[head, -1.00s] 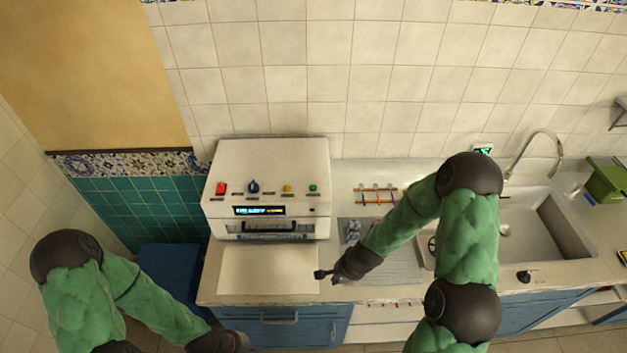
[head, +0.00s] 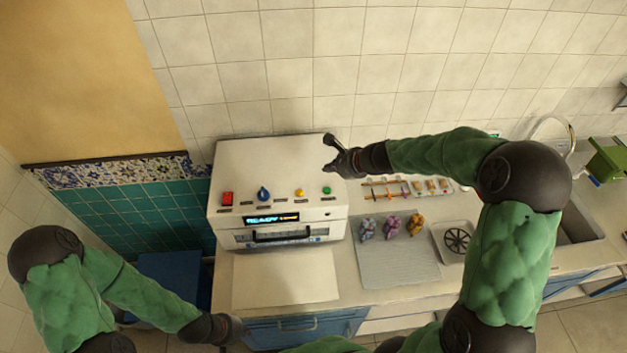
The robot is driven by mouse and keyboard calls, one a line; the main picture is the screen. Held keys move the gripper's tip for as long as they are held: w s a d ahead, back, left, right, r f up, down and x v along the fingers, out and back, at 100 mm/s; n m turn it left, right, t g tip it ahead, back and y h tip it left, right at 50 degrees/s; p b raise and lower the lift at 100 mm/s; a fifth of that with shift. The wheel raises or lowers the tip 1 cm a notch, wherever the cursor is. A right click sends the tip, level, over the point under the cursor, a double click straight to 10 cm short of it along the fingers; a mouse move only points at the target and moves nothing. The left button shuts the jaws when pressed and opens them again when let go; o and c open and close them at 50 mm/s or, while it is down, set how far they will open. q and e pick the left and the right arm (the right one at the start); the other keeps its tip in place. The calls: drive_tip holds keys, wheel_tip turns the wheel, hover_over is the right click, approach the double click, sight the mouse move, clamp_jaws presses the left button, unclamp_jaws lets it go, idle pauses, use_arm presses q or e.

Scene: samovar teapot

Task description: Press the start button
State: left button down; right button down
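A white machine (head: 280,180) stands on the counter against the tiled wall. Its sloped top carries a red switch (head: 227,198), a blue knob (head: 263,194), a yellow button (head: 299,192) and a green button (head: 326,190). The labels beside them are too small to read. Its display (head: 271,218) reads "READY". My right gripper (head: 328,155) is over the machine's right rear top, above the green button in the picture and apart from it. Its fingers look closed together, but they are too small to be sure. My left gripper (head: 238,330) is low at the counter's front edge; its fingers are unclear.
A white board (head: 285,278) lies before the machine. To its right are a grey mat (head: 397,266) with several small coloured figures, a rack of small items (head: 385,190) and a dish with a dark wheel-like piece (head: 457,240). A green bin (head: 608,160) stands far right.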

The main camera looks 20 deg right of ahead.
sight(329, 191)
drive_tip(key=shift+w+r, duration=0.2)
drive_tip(key=shift+r, duration=0.25)
drive_tip(key=shift+f, duration=0.1)
wheel_tip(329, 191, down, 9)
drive_tip(key=b, duration=0.8)
idle(1.3)
drive_tip(key=shift+f+b, duration=0.2)
drive_tip(key=shift+b, duration=0.3)
